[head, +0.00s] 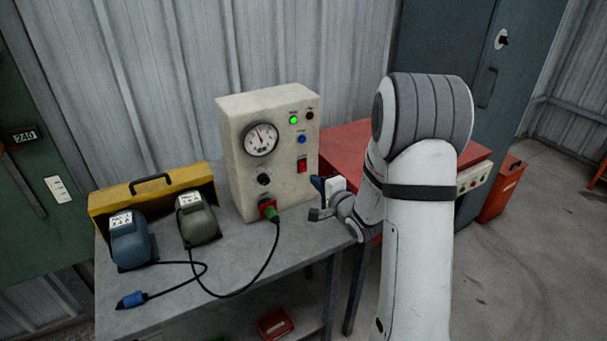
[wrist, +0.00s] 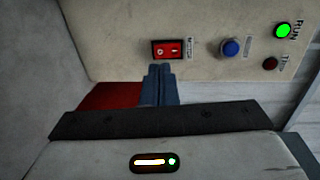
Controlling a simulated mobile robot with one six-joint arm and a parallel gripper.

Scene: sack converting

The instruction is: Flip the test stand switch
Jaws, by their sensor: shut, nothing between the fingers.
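The test stand (head: 238,160) is a cream box with a round gauge, standing upright on the grey bench. Its red rocker switch (head: 302,165) is low on the right-hand face, below a blue button and a lit green lamp. In the wrist view the switch (wrist: 167,49) shows in a dark frame. My gripper (wrist: 160,68) is shut and empty, its blue fingertips together just short of the switch's edge. I cannot tell whether they touch the panel. In the head view my gripper (head: 318,184) is beside the stand's lower right, partly hidden by my arm.
The wrist view shows a blue button (wrist: 231,47), a green lamp (wrist: 283,31) and a dark red lamp (wrist: 271,63). A cable runs from a green plug (head: 270,212) across the bench (head: 235,275). A red cabinet (head: 345,135) stands behind my arm.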

